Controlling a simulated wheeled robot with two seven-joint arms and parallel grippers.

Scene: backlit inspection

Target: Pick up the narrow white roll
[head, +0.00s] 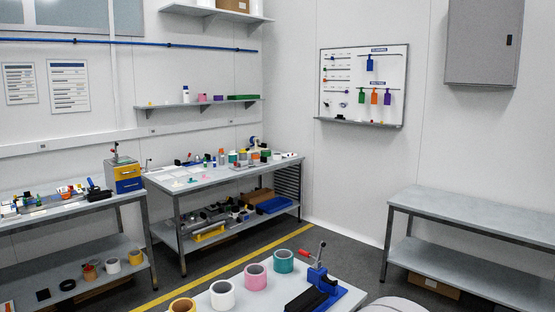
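A white roll (222,295) stands on the near table (275,298) at the bottom of the head view, between a yellow roll (183,305) and a pink roll (255,277). A teal roll (284,261) stands farther along the same row. Another white roll (113,265) sits on the lower shelf of the left bench, among other rolls. I cannot tell from this view which white roll is the narrow one. Neither of my grippers shows in the view.
A blue and black clamp-like device (317,288) with a red-tipped lever stands right of the rolls. A cluttered bench (165,186) stands behind, past a yellow floor line (233,268). An empty-topped bench (480,217) is at the right. Dark floor lies between.

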